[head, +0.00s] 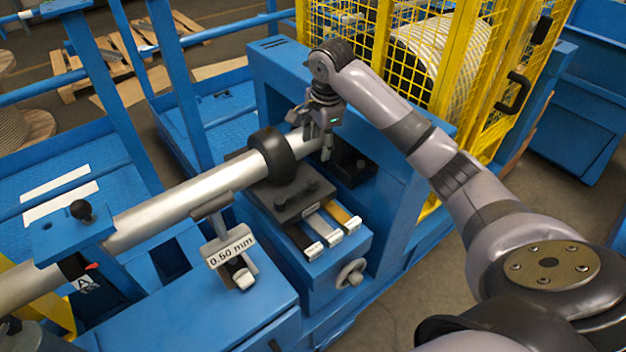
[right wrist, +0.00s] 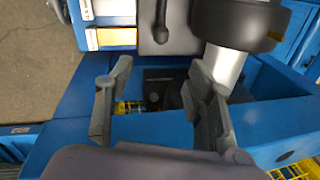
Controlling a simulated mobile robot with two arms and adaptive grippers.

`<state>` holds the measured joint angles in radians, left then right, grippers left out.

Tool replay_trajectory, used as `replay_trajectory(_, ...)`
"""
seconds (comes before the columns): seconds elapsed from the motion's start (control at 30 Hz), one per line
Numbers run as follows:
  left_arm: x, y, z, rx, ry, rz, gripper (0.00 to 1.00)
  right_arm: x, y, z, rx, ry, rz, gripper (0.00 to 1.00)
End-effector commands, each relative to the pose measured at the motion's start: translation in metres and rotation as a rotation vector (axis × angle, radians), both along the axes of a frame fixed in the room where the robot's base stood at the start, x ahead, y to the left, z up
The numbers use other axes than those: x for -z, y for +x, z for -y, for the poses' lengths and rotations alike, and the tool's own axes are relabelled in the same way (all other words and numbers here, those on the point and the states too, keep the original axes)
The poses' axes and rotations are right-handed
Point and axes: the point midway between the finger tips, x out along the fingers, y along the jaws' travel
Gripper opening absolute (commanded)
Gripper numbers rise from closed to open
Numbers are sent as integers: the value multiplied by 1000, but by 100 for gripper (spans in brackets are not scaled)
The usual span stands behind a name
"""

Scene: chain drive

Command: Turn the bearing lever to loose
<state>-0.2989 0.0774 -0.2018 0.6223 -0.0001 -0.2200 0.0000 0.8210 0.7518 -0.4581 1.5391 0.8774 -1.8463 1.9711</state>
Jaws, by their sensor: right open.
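A dark handle that looks like the bearing lever (head: 309,184) lies on a dark grey block (head: 290,206) beside the silver shaft (head: 170,214). The handle also shows at the top of the right wrist view (right wrist: 161,28). I cannot read a loose or tight mark. My right gripper (head: 327,148) points down beyond the handle, by the shaft's far end. In the right wrist view my right gripper (right wrist: 160,75) has its fingers wide apart, with nothing between them. It is apart from the handle. My left gripper is not in view.
A black collar (head: 272,156) surrounds the shaft near my right gripper. Coloured strips with white ends (head: 333,224) sit beside the block, above a handwheel (head: 350,272). A "0.50 mm" tag (head: 231,246) stands left. A yellow mesh guard (head: 455,70) rises behind my right arm.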

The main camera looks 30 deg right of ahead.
Motion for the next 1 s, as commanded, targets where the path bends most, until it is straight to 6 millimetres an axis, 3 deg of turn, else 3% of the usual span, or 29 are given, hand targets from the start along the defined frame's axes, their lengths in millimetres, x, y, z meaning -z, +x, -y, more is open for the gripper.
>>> replay_trajectory(0.17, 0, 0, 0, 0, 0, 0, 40, 9, 3, 4, 32, 7, -5, 49)
replay_trajectory(0.7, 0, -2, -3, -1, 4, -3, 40, 121, 24, 5, 27, 7, -2, 49)
replay_trajectory(1.0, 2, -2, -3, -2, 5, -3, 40, 160, 33, 6, 26, 6, 0, 49)
